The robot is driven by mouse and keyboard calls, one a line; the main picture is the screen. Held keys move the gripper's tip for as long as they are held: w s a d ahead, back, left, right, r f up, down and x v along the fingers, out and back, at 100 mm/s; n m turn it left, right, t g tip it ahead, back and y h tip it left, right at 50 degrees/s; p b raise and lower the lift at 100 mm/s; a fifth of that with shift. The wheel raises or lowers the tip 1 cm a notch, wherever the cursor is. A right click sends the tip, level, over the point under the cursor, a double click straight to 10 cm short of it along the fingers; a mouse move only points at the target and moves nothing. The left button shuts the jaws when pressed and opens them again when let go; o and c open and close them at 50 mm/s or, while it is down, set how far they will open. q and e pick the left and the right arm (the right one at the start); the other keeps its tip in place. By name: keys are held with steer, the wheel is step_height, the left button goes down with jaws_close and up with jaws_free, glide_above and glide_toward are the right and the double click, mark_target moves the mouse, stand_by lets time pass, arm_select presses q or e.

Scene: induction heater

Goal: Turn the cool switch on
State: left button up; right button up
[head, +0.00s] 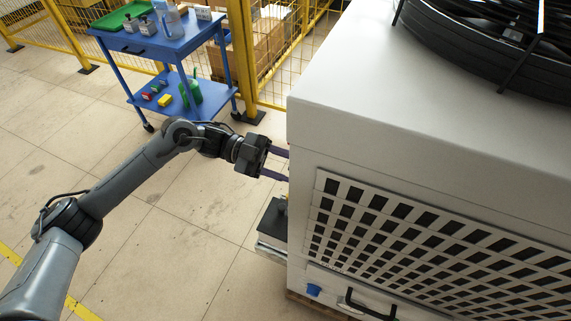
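My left gripper (275,164) is at the left side of the large light-grey machine cabinet (300,200). Its two dark fingers are spread apart and point right, towards the cabinet's left side. The fingertips reach the cabinet's edge in the picture, and I cannot tell whether they touch it. Nothing shows between the fingers. The cool switch is not visible; the cabinet's left face is hidden from this view. My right gripper is not in view.
The cabinet has a vent grille (420,245), a black handle (368,308) and a blue part (314,290) low on its front. A dark shelf (272,222) juts from its left side. A blue cart (165,50) and yellow fence (238,60) stand behind. The tiled floor is open at left.

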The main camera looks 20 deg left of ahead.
arm_select(q)
steer(key=a+p, duration=0.1)
steer(key=a, duration=0.9)
steer(key=shift+a, duration=0.4)
